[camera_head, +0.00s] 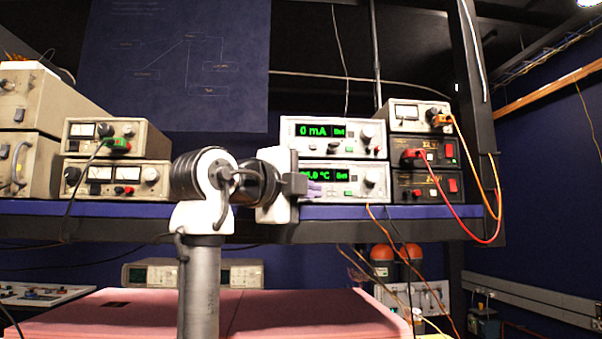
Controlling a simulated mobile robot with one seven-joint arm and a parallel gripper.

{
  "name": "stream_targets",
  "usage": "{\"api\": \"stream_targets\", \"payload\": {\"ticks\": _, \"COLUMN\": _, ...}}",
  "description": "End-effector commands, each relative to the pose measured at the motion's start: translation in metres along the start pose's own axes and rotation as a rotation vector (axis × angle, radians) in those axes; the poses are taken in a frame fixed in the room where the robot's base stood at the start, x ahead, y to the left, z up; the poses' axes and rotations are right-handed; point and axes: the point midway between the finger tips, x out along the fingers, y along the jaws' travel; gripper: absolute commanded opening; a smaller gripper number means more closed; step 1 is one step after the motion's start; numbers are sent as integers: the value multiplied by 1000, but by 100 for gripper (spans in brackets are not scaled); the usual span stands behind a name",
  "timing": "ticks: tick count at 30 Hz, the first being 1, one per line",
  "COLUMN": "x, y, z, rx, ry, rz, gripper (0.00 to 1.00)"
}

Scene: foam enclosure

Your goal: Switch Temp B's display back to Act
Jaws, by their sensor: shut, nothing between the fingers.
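Two white instruments with green displays are stacked on the shelf, right of centre. The lower one (360,193) shows a temperature that looks like "25.0 °C", its first digit partly hidden, with a small green word beside it too blurred to read surely. Its knob and small buttons are on the right of its face. Whether it is Temp B cannot be read. The upper one (378,151) shows "0 mA". My gripper (312,190) is shut and empty, in front of the lower instrument's left end, hiding part of it. Whether it touches the face cannot be told.
Black power supplies (424,186) with red switches stand close on the right, with red and orange cables hanging in front. Grey meter units (116,160) stand left. The blue shelf edge (340,212) runs below; pink foam (310,315) lies lower down.

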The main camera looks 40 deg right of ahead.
Motion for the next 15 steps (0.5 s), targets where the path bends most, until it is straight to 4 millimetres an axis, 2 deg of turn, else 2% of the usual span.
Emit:
{"api": "stream_targets", "payload": {"ticks": 6, "x": 9, "y": 0, "z": 10, "rx": 0, "ry": 0, "rz": 1, "gripper": 0}}
{"api": "stream_targets", "payload": {"ticks": 15, "x": 9, "y": 0, "z": 10, "rx": 1, "ry": 0, "rz": 0, "gripper": 0}}
